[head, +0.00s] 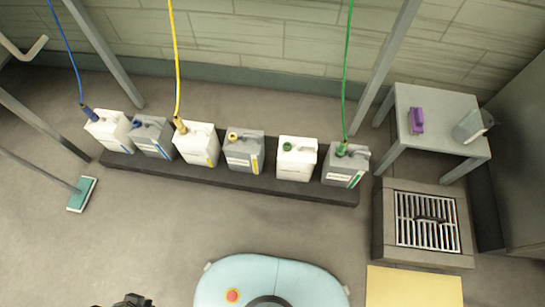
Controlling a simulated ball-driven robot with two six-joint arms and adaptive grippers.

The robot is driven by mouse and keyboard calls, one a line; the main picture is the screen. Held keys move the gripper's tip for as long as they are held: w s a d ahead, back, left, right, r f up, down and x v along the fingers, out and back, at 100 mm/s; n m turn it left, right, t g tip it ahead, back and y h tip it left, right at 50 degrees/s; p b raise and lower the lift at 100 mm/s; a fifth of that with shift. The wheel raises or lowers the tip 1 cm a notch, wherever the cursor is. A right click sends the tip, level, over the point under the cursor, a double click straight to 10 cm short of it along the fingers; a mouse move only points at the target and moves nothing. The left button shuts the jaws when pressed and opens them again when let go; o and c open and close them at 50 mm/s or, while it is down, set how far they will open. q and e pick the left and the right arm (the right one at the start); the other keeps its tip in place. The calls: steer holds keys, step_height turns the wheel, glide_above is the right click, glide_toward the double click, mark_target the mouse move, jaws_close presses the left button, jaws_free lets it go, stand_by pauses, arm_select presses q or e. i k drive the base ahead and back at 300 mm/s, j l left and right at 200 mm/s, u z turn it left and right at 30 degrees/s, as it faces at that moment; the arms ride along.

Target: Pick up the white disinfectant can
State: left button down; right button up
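Several jerrycans stand upright in a row on a low dark plinth (240,180). Three are white: one at the left end with a blue hose (106,131), one left of the middle with a yellow hose (197,146), and one on the right with a green cap and no hose (296,163). Their labels are too small to read, so I cannot tell which is the disinfectant can. A dark part at the bottom edge, apparently my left gripper (130,301), is mostly cut off, well away from the cans. My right gripper is not in view.
Grey cans (245,154) stand between the white ones; another grey can (345,168) is at the right end under a green hose. A grey table (440,103) holds a purple brush (417,120) and a clear jug (472,126). A floor drain (427,221) lies before it. Floor before the plinth is clear.

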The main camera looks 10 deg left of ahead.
mark_target(296, 156)
steer(key=i+j+z, duration=0.2)
steer(key=j+z, duration=0.15)
steer(key=j, duration=0.3)
steer(key=j+z, duration=0.4)
steer(key=j, duration=0.3)
steer(key=j+z, duration=0.35)
steer(key=j, duration=0.35)
steer(key=i, duration=0.05)
